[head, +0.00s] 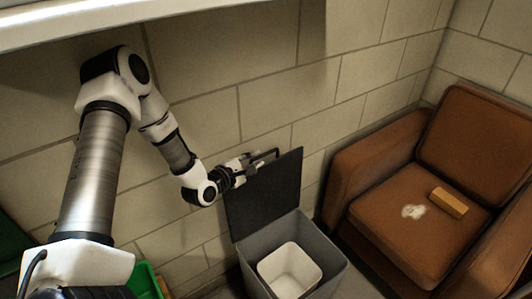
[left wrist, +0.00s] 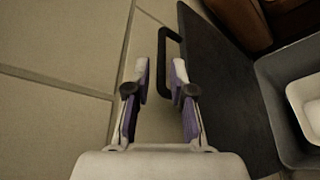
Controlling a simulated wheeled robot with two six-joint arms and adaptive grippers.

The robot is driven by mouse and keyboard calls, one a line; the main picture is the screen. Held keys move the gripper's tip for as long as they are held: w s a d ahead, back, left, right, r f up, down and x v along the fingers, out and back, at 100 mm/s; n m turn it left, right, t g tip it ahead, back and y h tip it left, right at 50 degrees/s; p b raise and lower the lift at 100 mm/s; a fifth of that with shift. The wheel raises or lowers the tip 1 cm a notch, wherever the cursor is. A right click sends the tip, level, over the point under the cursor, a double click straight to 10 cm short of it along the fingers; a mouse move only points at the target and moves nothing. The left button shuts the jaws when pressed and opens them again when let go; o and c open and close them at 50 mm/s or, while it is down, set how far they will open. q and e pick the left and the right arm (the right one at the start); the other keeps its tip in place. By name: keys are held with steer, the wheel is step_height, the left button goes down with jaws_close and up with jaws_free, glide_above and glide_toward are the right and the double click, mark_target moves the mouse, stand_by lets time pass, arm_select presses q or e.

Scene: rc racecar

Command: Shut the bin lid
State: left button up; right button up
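The grey bin (head: 325,272) stands on the floor at the bottom middle of the head view. Its dark lid (head: 265,196) is raised upright at the wall side, so the bin is open. A white inner bucket (head: 290,272) sits inside the bin. My left gripper (head: 251,160) is at the top edge of the lid, on its wall side. My right gripper is out of view.
A brown armchair (head: 400,205) stands right of the bin, with a tan block (head: 449,203) and a small white item (head: 413,211) on its seat. A block wall (head: 215,110) is close behind the lid. A green container (head: 146,280) is at the lower left.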

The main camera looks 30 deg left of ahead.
mark_target(265, 155)
arm_select(q)
steer(key=b+x, duration=0.1)
steer(key=x, duration=0.1)
steer(key=f+b+x, duration=0.1)
steer(key=x, duration=0.2)
steer(key=shift+w+a, duration=0.1)
steer(key=shift+w, duration=0.35)
steer(key=shift+s+r, duration=0.15)
steer(key=shift+r, duration=0.1)
steer(key=shift+f, duration=0.1)
jaws_close()
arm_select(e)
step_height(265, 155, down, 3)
